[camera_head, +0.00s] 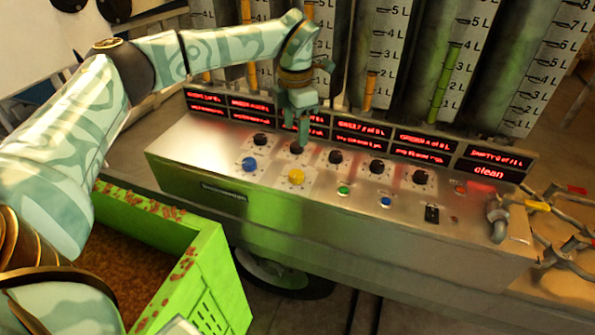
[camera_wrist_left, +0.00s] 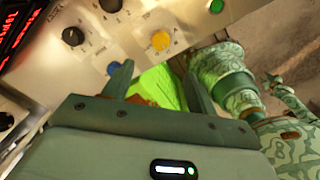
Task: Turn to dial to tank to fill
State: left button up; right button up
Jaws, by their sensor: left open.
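A metal control panel (camera_head: 220,170) carries a row of black dials, among them the leftmost one (camera_head: 260,139), the second one (camera_head: 296,147), the middle one (camera_head: 335,158), the fourth one (camera_head: 376,167) and the rightmost one (camera_head: 420,177). My left gripper (camera_head: 303,135) points down at the second dial, its fingers overlapping it in the head view; contact cannot be told. In the left wrist view my left gripper (camera_wrist_left: 158,78) has its fingers spread with nothing held between them. A black dial (camera_wrist_left: 72,36) lies beyond the left finger there. My right gripper is not in view.
Blue (camera_head: 249,164) and yellow (camera_head: 296,177) knobs and a green button (camera_head: 343,190) sit in front of the dials. Red displays (camera_head: 360,134) and graduated tanks (camera_head: 450,60) stand behind. A green crate (camera_head: 205,275) is front left; pipes (camera_head: 545,205) are at right.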

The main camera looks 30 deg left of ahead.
aim_at(296, 173)
pick_arm(q)
notch_tip(296, 173, down, 14)
jog(key=b, duration=0.3)
jog(key=shift+r+b, duration=0.25)
jog(key=shift+b, duration=0.1)
jog(key=c, duration=1)
